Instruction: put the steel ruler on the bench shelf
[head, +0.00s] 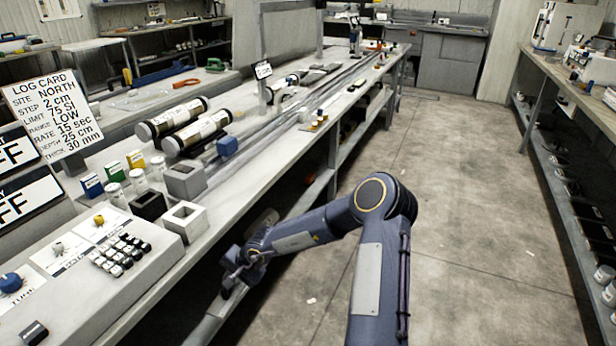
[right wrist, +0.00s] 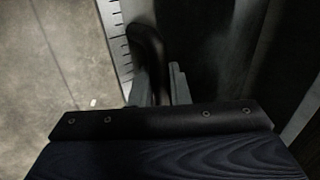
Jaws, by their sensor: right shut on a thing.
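The steel ruler (right wrist: 117,42) is a pale strip with dark tick marks. In the head view, my right gripper (head: 230,286) is low beside the bench's front side, below the bench top and near the lower shelf level. The bench shelf (head: 318,188) is a grey board under the bench top, partly hidden by my right arm. My left gripper is not in view.
The bench top (head: 262,152) carries core tubes (head: 195,132), small blocks, jars and a control panel (head: 95,262). Concrete floor (head: 470,200) is open to the right of the bench. Another bench with shelves (head: 560,130) lines the right wall.

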